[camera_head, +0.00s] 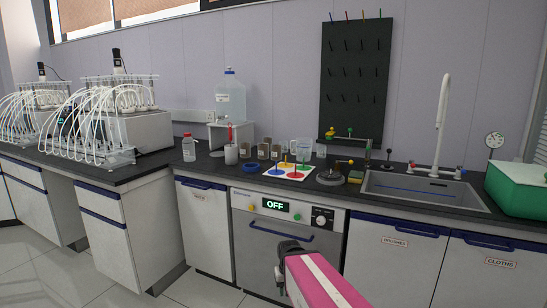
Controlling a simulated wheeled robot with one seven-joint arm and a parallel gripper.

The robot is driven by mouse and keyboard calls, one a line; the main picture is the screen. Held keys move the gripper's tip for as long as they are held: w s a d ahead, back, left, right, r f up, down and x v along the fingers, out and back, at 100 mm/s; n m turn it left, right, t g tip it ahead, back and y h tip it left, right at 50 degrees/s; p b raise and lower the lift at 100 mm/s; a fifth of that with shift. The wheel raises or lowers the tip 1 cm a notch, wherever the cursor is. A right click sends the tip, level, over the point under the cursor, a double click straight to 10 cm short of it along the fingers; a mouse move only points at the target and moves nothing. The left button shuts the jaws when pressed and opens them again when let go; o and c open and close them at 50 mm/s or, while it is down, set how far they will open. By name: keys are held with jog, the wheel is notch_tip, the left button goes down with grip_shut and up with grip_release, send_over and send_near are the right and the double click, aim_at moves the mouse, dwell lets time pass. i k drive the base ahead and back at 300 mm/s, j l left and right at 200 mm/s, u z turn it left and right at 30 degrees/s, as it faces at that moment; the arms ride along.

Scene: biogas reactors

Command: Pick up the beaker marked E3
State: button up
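Several small beakers or jars with brownish contents stand at the back of the dark counter, among them a left one (247,153) and a middle one (265,146). A clear glass vessel (303,151) stands to their right. Any marks are too small to read, so I cannot tell which beaker is E3. My gripper (284,262) is low in front of the appliance with the OFF display, below the counter edge and well short of the beakers. It is partly hidden by my pink arm, and its opening does not show clearly.
A large bottle (230,98) stands behind. The sink (425,189) and green bin (518,190) are right.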

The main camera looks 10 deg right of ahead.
aim_at(245, 146)
jog(key=i+j+z, duration=0.1)
jog(key=j, duration=0.25)
jog(key=i+j+z, duration=0.1)
jog(key=i+j, duration=0.2)
jog(key=i+j+z, duration=0.1)
jog(key=j, duration=0.4)
